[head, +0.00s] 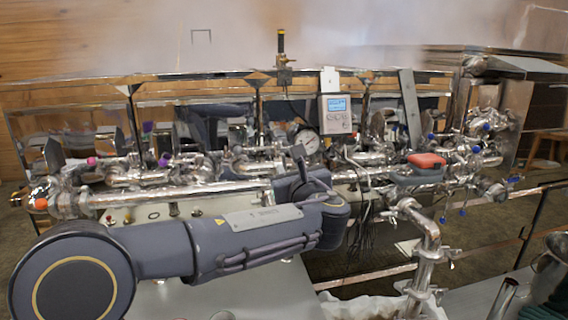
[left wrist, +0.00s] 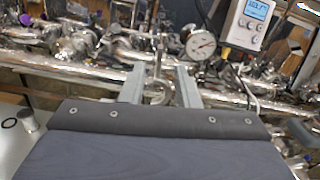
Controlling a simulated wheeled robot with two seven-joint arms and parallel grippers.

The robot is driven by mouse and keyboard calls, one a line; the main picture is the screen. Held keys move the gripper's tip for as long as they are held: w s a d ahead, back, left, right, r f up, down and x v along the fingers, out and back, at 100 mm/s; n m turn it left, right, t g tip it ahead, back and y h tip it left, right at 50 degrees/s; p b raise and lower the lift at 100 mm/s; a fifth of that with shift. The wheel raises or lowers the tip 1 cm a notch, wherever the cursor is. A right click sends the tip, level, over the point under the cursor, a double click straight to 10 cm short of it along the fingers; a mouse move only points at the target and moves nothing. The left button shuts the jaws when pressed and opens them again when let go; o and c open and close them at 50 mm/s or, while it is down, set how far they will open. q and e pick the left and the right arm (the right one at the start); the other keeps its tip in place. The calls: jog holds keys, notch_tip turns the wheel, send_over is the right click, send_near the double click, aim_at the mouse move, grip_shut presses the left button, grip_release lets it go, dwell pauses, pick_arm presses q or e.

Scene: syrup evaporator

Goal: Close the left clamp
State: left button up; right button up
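My left gripper (head: 299,153) is in front of the shiny pipe run at the middle of the head view, with its arm coming in from the left. In the left wrist view its two grey fingers (left wrist: 160,72) stand apart. A small metal fitting (left wrist: 155,91) shows in the gap between them; I cannot tell whether it is the left clamp or whether a finger touches it. The clamp is hard to single out among the shiny fittings, and my arm hides part of the pipework. My right gripper is not in view.
A round gauge (head: 306,142) and a grey controller with a blue screen (head: 335,113) stand close behind the gripper. A red-topped grey object (head: 427,161) sits at the right pipes. A bent steel pipe (head: 428,240) drops at front right. Steam hangs above the evaporator.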

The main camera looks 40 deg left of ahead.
aim_at(284, 158)
pick_arm(q)
jog(key=p+x, duration=0.1)
jog(key=x, duration=0.6)
jog(key=shift+w+a+r+p, duration=0.1)
jog(key=shift+w+a+p, duration=0.15)
jog(key=shift+a+p, duration=0.15)
jog(key=shift+c, duration=0.4)
grip_shut()
